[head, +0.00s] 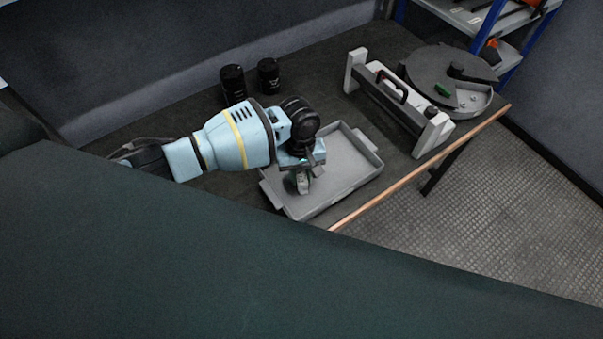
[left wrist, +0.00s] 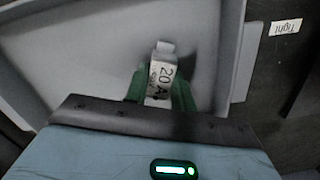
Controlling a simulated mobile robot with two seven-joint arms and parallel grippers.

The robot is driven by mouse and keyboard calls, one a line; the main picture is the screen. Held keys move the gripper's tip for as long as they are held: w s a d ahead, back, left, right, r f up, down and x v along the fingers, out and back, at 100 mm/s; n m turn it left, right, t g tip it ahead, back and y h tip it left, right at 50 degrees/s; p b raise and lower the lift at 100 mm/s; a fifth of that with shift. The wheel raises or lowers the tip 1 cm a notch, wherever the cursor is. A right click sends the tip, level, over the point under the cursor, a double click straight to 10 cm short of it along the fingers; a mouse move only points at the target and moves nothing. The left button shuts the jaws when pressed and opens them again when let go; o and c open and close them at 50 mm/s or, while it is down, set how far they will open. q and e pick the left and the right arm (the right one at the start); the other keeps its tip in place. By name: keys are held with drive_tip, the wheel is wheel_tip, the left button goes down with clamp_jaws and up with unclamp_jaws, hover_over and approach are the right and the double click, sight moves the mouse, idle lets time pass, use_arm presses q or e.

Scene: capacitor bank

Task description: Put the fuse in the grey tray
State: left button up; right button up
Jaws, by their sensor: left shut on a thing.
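The grey tray (head: 347,165) lies on the dark bench in the head view, and its bare floor also shows in the left wrist view (left wrist: 75,50). My left gripper (head: 303,180) is over the near left part of the tray. In the left wrist view, its green fingers (left wrist: 161,90) are shut on the fuse, a small white block (left wrist: 161,78) marked "20 A". The fuse is within the tray's outline. I cannot tell whether it touches the tray floor. My right gripper is not in view.
Two black cylinders (head: 233,84) stand behind my left arm. A grey frame with a black handle (head: 393,88) and a round dark-topped container (head: 446,72) stand to the right. A large dark green surface (head: 200,260) fills the foreground. The tray's right part is empty.

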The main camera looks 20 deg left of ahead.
sight(300, 172)
use_arm(q)
drive_tip(key=shift+f, duration=0.15)
drive_tip(key=o, duration=1)
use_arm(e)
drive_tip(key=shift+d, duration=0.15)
use_arm(q)
drive_tip(key=r, duration=0.4)
drive_tip(key=r+p, duration=0.1)
drive_tip(key=r, duration=0.3)
drive_tip(key=w+r, duration=0.1)
drive_tip(key=r, duration=0.3)
drive_tip(key=shift+w+a+r+p, duration=0.1)
drive_tip(key=shift+a+r+p, duration=0.05)
drive_tip(key=shift+a+p, duration=0.25)
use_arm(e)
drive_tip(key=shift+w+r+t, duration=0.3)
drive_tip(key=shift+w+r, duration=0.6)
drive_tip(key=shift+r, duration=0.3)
use_arm(q)
drive_tip(key=shift+d, duration=0.1)
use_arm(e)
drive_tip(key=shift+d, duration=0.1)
